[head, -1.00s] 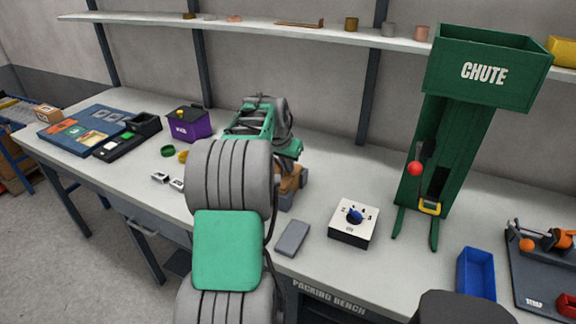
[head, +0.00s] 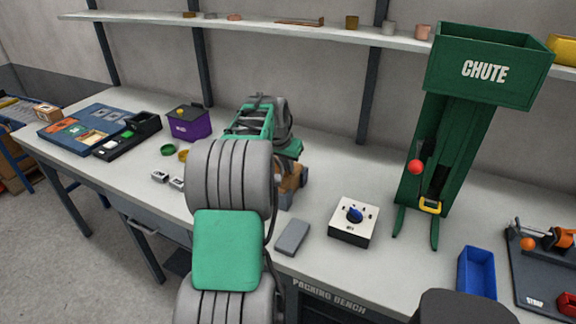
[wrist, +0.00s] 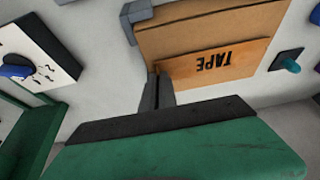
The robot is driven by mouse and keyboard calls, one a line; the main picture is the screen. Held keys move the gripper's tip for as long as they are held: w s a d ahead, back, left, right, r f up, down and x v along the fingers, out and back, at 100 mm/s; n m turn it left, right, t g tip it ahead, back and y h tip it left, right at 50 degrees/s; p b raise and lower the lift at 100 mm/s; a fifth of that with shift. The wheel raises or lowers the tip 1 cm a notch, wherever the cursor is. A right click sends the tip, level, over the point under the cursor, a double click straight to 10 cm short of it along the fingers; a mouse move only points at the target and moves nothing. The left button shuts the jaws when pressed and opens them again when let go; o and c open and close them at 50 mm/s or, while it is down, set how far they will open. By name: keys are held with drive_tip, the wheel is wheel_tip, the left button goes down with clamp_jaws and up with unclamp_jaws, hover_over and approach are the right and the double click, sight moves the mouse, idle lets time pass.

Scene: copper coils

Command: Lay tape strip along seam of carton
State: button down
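The carton (wrist: 205,30) is a brown box with the word TAPE printed on its top, upside down in the wrist view. A thin line, apparently its seam, crosses the top above the lettering. In the head view the carton (head: 291,184) is mostly hidden behind my arm. My gripper (wrist: 156,72) has its two grey fingers together, with the tips at the left end of that line, over or on the carton's near left part. I cannot make out a tape strip between or under the fingers, nor whether the tips touch the carton.
A grey block (wrist: 137,12) sits at the carton's corner. A white dial box (head: 353,222), a grey slab (head: 292,237) and the green chute (head: 425,150) stand to the right. A purple box (head: 188,123) stands to the left.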

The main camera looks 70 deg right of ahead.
drive_tip(key=shift+f, duration=0.2)
idle(0.5)
drive_tip(key=c, duration=1.6)
unclamp_jaws()
drive_tip(key=shift+o, duration=0.6)
drive_tip(key=o, duration=0.4)
drive_tip(key=shift+c, duration=0.2)
drive_tip(key=shift+r, duration=0.15)
drive_tip(key=shift+r+p, duration=2.3)
drive_tip(key=shift+r, duration=1.15)
